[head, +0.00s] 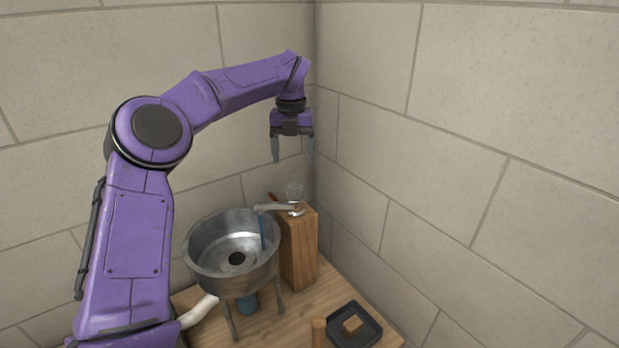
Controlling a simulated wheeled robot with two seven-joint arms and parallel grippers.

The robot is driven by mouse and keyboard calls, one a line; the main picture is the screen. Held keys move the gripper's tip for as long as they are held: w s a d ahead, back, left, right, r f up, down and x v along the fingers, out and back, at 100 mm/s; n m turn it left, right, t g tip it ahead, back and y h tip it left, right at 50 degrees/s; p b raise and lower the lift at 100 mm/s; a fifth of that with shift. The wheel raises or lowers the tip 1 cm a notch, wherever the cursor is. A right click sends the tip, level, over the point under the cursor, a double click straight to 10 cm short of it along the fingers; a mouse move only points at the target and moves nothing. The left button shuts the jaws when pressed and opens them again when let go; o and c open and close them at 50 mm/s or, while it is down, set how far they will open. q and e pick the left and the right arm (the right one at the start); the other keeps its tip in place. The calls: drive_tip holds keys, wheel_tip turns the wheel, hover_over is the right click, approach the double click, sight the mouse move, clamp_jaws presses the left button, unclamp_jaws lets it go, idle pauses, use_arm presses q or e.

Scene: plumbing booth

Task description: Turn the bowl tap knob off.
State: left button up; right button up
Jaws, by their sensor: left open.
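A metal bowl (195,255) stands on thin legs, with a dark drain hole in its floor. A metal tap (274,207) on a wooden block (300,250) reaches over the bowl's right rim. A thin blue stream (262,233) runs from the spout down into the bowl. A clear, pale knob (295,190) sits on top of the tap. A small orange-red piece (273,197) shows beside it on the left. My left gripper (293,157) is open and empty, pointing down above the knob and apart from it. My right gripper is out of view.
The bowl stands on a wooden top (265,325) in a corner between two tiled walls. A white pipe (199,312) runs below the bowl.

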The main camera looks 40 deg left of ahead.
sight(295, 183)
use_arm(q)
drive_tip(key=shift+w+f, duration=0.1)
drive_tip(key=shift+w, duration=0.25)
wheel_tip(295, 183, down, 10)
drive_tip(key=p, duration=0.2)
drive_tip(key=shift+s+p, duration=0.1)
drive_tip(key=shift+p, duration=0.25)
drive_tip(key=shift+s, duration=0.1)
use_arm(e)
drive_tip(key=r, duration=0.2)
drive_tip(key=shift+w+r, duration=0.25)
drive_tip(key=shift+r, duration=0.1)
use_arm(q)
drive_tip(key=c, duration=1)
